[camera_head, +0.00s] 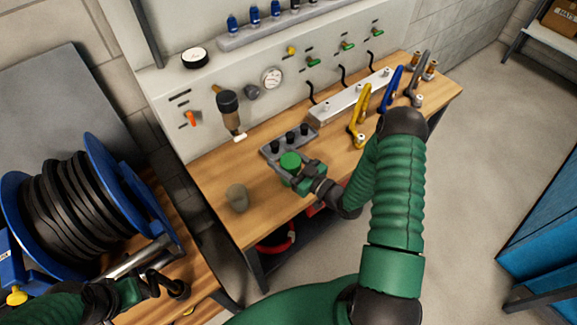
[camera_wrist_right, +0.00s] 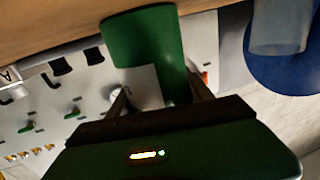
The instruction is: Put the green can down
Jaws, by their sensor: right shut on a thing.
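The green can (camera_head: 290,161) is in my right gripper (camera_head: 304,178), over the wooden workbench (camera_head: 215,165) near its front edge. In the right wrist view the green can (camera_wrist_right: 146,45) sits between the two fingers of the right gripper (camera_wrist_right: 155,100), with a pale label patch on its side. The wrist picture is upside down, with the wooden top along its upper edge. I cannot tell whether the can touches the bench. My left gripper (camera_head: 178,291) is at the lower left, dark and small, and its fingers are not clear.
A grey holder with black knobs (camera_head: 290,144) is just behind the can. A grey-brown cup (camera_head: 237,197) stands to the left on the bench. Yellow (camera_head: 359,112) and blue (camera_head: 389,88) handles stand to the right. A blue cable reel (camera_head: 85,205) is at left. Bare wood lies between cup and can.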

